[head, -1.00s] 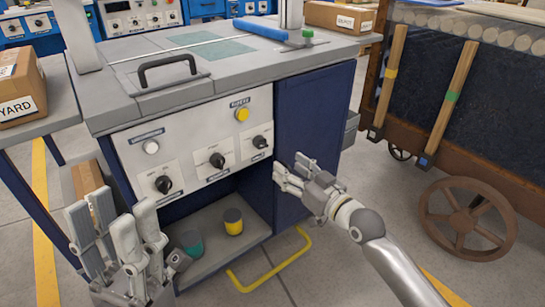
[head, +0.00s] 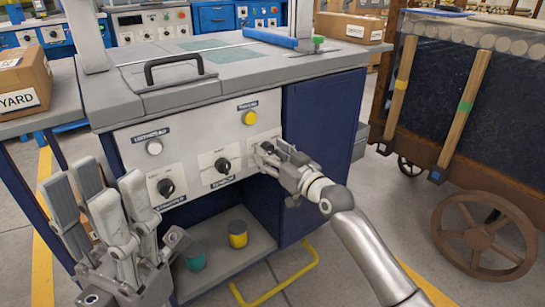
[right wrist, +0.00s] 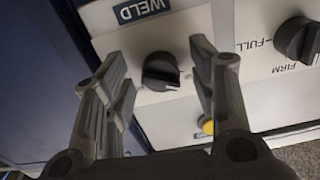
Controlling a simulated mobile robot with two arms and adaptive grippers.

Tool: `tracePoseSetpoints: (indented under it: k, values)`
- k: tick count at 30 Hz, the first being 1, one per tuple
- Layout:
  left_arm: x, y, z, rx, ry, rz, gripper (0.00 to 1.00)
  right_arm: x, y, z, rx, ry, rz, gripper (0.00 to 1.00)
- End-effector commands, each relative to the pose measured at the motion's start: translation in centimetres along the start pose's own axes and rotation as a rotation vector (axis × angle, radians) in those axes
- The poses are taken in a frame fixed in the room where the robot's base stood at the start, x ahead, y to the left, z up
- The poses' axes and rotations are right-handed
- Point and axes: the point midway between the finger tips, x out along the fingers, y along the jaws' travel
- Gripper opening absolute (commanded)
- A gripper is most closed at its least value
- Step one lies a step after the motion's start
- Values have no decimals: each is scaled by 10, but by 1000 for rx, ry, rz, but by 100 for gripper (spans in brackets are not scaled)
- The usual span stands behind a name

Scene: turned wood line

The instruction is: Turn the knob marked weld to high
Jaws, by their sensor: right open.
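The dark knob marked weld (right wrist: 161,72) is on the white panel, by the blue WELD label (right wrist: 139,9) in the right wrist view. My right gripper (right wrist: 160,88) is open, with its fingers on either side of this knob and a visible gap to it. In the head view my right gripper (head: 268,156) is at the panel's right end and mostly hides the knob. Its setting is not clear. My left gripper (head: 98,205) is at the lower left of the head view, fingers apart, holding nothing visible.
A middle knob (head: 222,164), a left knob (head: 166,187), a yellow button (head: 249,117) and a white button (head: 154,147) share the panel. A shelf below holds a yellow pot (head: 237,235) and a teal pot (head: 195,258). A wheeled wooden cart (head: 410,175) stands right.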

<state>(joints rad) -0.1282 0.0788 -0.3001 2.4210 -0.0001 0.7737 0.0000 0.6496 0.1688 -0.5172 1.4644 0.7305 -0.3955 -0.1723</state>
Motion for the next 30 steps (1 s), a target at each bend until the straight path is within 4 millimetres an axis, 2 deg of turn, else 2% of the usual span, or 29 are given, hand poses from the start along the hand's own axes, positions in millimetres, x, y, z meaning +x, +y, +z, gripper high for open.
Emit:
tracePoseSetpoints:
  k: [5,16,27,30]
  values:
    - [0,0,0,0,0,0,40,0,0,0,0,0,0,53]
    - [0,0,0,0,0,0,40,0,0,0,0,0,1,7]
    - [5,-1,-2,-2,-5,-7,40,0,0,-2,69,-2,1,7]
    - [-4,-1,-1,-5,-47,-17,40,0,0,-3,127,-2,2,7]
